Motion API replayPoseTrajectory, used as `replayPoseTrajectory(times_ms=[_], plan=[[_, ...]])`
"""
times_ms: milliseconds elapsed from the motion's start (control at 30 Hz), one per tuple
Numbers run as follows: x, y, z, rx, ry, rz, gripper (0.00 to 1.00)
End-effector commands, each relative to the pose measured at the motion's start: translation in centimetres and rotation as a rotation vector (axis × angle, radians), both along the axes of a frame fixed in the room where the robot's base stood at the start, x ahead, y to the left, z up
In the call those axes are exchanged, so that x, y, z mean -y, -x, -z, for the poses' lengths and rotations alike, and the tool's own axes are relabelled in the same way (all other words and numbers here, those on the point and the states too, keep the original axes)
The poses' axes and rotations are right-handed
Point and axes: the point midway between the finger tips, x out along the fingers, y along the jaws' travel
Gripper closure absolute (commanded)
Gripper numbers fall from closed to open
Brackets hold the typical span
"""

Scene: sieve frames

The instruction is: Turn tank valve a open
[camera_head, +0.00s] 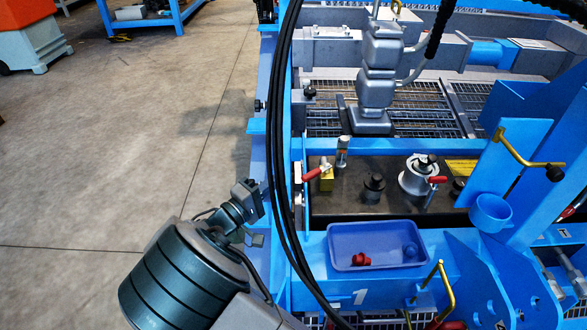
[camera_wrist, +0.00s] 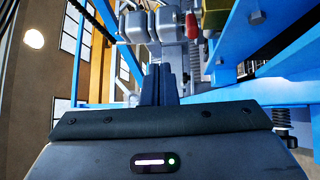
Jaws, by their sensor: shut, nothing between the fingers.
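Two red-handled valves sit on the dark tank top in the head view. The left one has a yellow body (camera_head: 327,182) and a red handle (camera_head: 314,174) pointing left; the right one has a red handle (camera_head: 437,180) beside a silver cap. No label shows which is valve a. In the wrist view a yellow body (camera_wrist: 214,16) and a red handle (camera_wrist: 192,26) show at the top, beyond the fingers. My gripper (camera_head: 248,198) is left of the blue frame, apart from both valves. Its fingers (camera_wrist: 165,84) are together and empty.
Black hoses (camera_head: 276,130) hang between my gripper and the tank. A blue tray (camera_head: 376,263) with a red and a blue piece sits in front of the tank. A blue frame edge (camera_head: 297,150) borders the tank's left side. Open concrete floor (camera_head: 130,130) lies left.

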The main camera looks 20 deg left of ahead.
Motion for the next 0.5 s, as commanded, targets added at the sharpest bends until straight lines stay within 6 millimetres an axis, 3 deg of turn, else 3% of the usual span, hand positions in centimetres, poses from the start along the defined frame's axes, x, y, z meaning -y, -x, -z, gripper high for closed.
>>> replayPoseTrajectory(times_ms=[233, 500], plan=[[-2.9, -2.1, -1.1, 0.029, -0.015, 0.157, 1.0], [-5.7, -3.2, 0.1, -0.012, -0.032, 0.289, 1.0]])
